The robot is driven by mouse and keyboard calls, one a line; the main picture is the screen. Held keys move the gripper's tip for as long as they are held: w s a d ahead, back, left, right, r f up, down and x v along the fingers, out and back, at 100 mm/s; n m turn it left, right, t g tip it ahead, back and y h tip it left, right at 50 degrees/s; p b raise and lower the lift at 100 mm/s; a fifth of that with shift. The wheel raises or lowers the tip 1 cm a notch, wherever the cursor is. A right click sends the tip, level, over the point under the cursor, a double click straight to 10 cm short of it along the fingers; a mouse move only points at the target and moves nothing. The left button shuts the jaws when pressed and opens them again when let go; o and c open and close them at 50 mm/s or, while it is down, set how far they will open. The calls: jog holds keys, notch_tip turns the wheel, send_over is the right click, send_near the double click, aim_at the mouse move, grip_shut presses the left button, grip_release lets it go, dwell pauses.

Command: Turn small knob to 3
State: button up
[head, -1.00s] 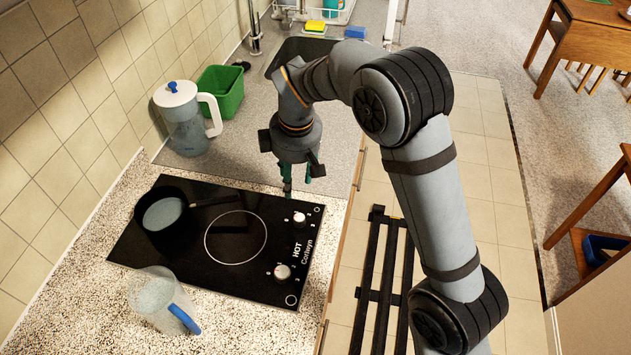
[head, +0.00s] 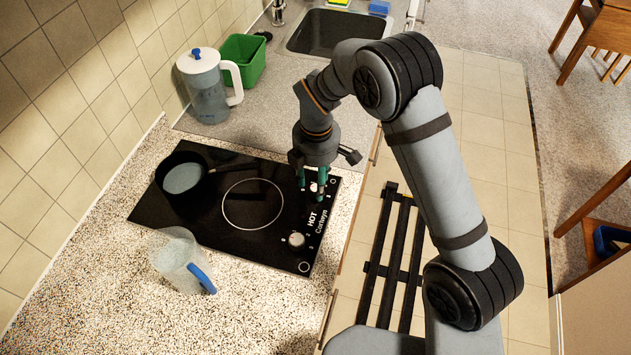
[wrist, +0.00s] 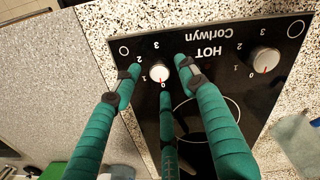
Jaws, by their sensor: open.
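The small knob (wrist: 159,73) is white and round, on the black hob (wrist: 215,95). Its red mark points at the 0, with 1, 2 and 3 printed around it. My gripper (wrist: 158,67) is open, with green fingers spread on different sides of this knob. I cannot tell whether any finger touches it. In the head view the gripper (head: 312,189) is over the far knob, which the fingers partly hide. A second, larger-looking knob (wrist: 266,60) is farther along the hob edge; it also shows in the head view (head: 296,239).
A dark pan (head: 184,178) stands at the hob's back left. A clear jug (head: 180,262) with a blue handle stands in front of the hob. A lidded pitcher (head: 208,92) and a green tub (head: 243,60) stand behind it, near the sink (head: 336,32).

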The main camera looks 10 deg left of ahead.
jog(key=shift+f, duration=0.8)
jog(key=shift+c, duration=1.4)
jog(key=c, duration=0.8)
jog(key=shift+a, duration=0.25)
jog(key=shift+d, duration=0.2)
